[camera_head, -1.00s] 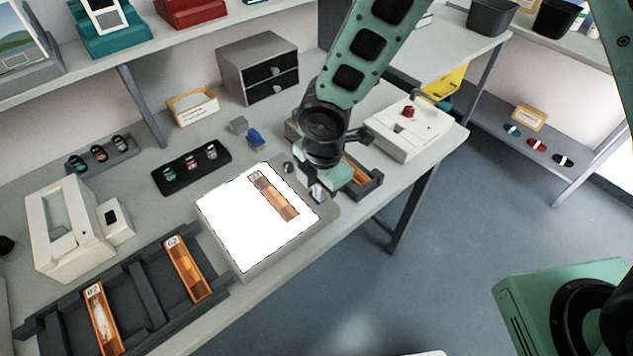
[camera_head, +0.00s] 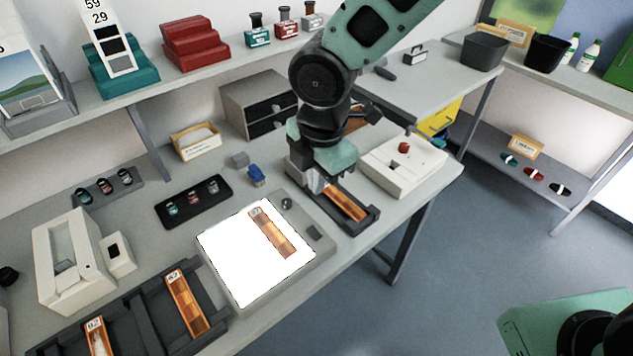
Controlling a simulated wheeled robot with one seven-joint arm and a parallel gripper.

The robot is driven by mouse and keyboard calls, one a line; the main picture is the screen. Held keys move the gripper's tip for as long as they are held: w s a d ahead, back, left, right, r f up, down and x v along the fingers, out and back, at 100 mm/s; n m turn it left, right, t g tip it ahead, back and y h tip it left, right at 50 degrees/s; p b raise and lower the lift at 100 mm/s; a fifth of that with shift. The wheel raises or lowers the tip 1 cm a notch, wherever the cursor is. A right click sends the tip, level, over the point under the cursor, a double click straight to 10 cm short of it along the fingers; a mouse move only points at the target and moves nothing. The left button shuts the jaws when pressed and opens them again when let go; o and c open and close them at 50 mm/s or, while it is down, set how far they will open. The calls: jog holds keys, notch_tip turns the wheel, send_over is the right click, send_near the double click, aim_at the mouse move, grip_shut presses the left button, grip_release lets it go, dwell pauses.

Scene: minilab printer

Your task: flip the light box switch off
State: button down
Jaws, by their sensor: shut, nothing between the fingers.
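The light box (camera_head: 222,285) lies on the bench, and its panel glows bright white. An orange film strip (camera_head: 268,233) lies on the panel. On the box's right-hand border are a round dark knob (camera_head: 287,203) and a grey rectangular piece (camera_head: 315,232); I cannot tell which is the switch or its position. My gripper (camera_head: 313,186) is shut and empty, just beyond the box's back right corner, apart from the knob. It is beside the dark tray that holds another orange strip (camera_head: 346,203). The fingertips are small and partly hard to make out.
A white device with a red button (camera_head: 404,148) stands right of my gripper. A blue clip-like object (camera_head: 256,175) and a black rack of small canisters (camera_head: 193,202) lie behind the box. A dark rack with orange strips (camera_head: 150,305) is at front left.

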aim_at(311, 229)
jog(key=b, duration=0.4)
jog(key=shift+s+b, duration=0.2)
jog(key=shift+b, duration=0.2)
dwell(0.4)
jog(key=f, duration=0.4)
jog(key=w+f+p, duration=0.1)
jog(key=f, duration=0.4)
jog(key=a+f, duration=0.1)
jog(key=f, duration=0.3)
jog(key=shift+w+f, duration=0.2)
jog(key=shift+f, duration=0.2)
